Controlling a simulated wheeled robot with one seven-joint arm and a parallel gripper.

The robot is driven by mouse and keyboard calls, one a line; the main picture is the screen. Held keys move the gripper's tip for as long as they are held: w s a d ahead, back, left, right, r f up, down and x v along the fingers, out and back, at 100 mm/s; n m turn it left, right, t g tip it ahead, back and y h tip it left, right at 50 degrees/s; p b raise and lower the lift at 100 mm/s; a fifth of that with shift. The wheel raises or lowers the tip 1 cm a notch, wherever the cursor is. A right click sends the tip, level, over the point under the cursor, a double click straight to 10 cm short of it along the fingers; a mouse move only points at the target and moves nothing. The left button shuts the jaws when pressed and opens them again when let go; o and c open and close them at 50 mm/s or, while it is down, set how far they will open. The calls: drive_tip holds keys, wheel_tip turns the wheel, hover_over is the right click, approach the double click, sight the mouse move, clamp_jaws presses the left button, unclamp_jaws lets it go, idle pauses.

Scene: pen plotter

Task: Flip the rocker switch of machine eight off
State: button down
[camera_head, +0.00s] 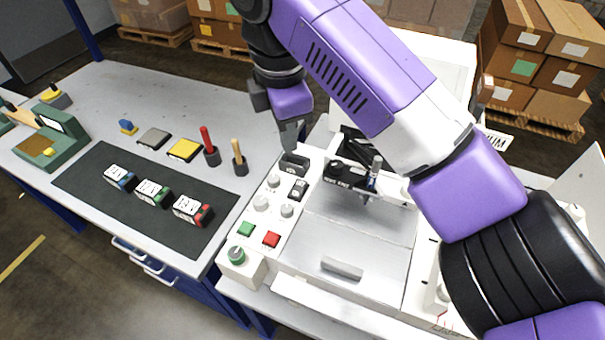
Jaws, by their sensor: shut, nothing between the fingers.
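The machine (345,235) is a white pen plotter with a control panel along its left side. A small black switch with a light mark, seemingly the rocker switch (298,190), sits on that panel. I cannot tell which way it is tipped. Behind it on the panel is a larger black fitting (294,163). My gripper (290,147) is shut and empty, pointing down over the panel's far end, close to the black fitting. I cannot tell whether it touches it. No number eight is readable on the machine.
Several grey knobs (261,203), a green button (246,228), a red button (271,239) and a green-topped knob (236,255) share the panel. Pen holders (240,168) stand just left of the machine. The pen carriage (352,178) is right of the panel, under my arm.

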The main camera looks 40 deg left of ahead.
sight(304, 185)
drive_tip(key=n, duration=0.6)
drive_tip(key=w+d+n, duration=0.1)
drive_tip(key=n, duration=0.2)
drive_tip(key=shift+w+r+n, duration=0.1)
drive_tip(key=shift+n, duration=0.2)
drive_tip(key=f, duration=0.4)
drive_tip(key=w+f, duration=0.1)
drive_tip(key=f, duration=0.4)
drive_tip(key=w+f+p, duration=0.1)
drive_tip(key=f, duration=0.3)
drive_tip(key=shift+a+f, duration=0.25)
drive_tip(key=shift+f, duration=0.15)
